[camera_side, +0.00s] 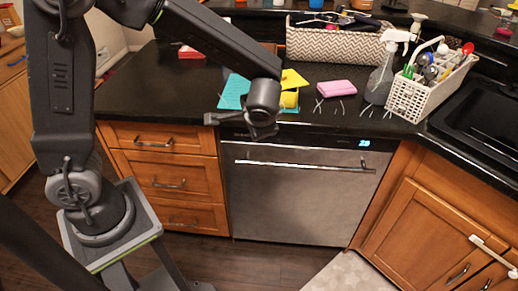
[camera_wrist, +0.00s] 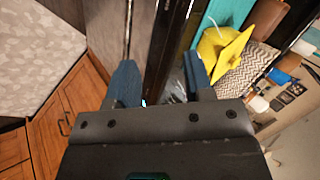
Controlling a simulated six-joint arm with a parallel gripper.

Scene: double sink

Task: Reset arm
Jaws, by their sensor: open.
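My gripper (camera_side: 240,122) hangs in front of the counter edge, just above the top of the dishwasher (camera_side: 300,190) in the side view. In the wrist view my gripper (camera_wrist: 162,80) shows two blue-grey fingers spread apart with nothing between them. My arm reaches in from the left and bends down at the wrist.
On the dark counter are a teal cloth (camera_side: 233,92), a yellow item (camera_side: 291,82), a pink sponge (camera_side: 337,88), a spray bottle (camera_side: 383,75), a white caddy (camera_side: 410,97) and a patterned bin (camera_side: 335,45). The sink (camera_side: 485,120) is at right. Floor space before the dishwasher is open.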

